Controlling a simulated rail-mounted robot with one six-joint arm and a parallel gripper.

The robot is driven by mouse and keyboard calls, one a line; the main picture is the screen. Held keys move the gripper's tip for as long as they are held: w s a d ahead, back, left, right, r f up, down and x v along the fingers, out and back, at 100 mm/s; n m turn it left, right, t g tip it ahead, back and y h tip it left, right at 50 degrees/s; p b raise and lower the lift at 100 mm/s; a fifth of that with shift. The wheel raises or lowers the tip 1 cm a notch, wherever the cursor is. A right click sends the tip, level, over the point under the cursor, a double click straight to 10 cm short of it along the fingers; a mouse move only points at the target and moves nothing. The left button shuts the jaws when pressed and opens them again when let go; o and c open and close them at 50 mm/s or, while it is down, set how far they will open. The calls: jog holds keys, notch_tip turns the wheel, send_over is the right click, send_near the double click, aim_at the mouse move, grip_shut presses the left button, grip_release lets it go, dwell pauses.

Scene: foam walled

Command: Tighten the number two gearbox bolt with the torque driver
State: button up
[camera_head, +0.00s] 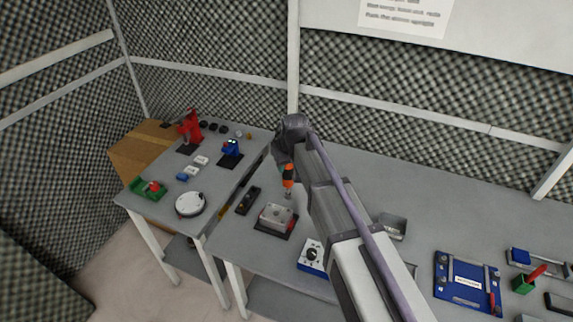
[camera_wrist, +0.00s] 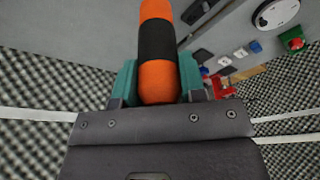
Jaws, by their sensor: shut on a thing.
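The torque driver (camera_head: 288,178) has an orange and black body. It hangs tip-down over the table in the head view. My gripper (camera_head: 285,160) is shut on it. In the wrist view the teal fingers of my gripper (camera_wrist: 159,80) press both sides of the driver (camera_wrist: 157,42), whose tip lies out of frame. A grey box on a dark base, apparently the gearbox (camera_head: 276,217), sits just below and slightly left of the driver tip. The tip looks above the box's back right edge; I cannot tell if they touch. Its bolts are too small to tell apart.
A dark block (camera_head: 248,200) stands left of the gearbox, and a blue-white dial box (camera_head: 312,257) to its front right. A grey tray (camera_head: 392,226) and a blue panel (camera_head: 467,283) lie farther right. A left table (camera_head: 150,203) holds several small items.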

aim_at(289, 177)
jog(key=shift+d, duration=0.25)
notch_tip(289, 177, down, 6)
jog(key=b, duration=0.5)
jog(key=shift+r+b, duration=0.15)
jog(key=shift+b, duration=0.25)
jog(key=shift+f+b, duration=0.85)
dwell(3.1)
dwell(0.4)
notch_tip(289, 177, up, 5)
jog(key=p, duration=0.5)
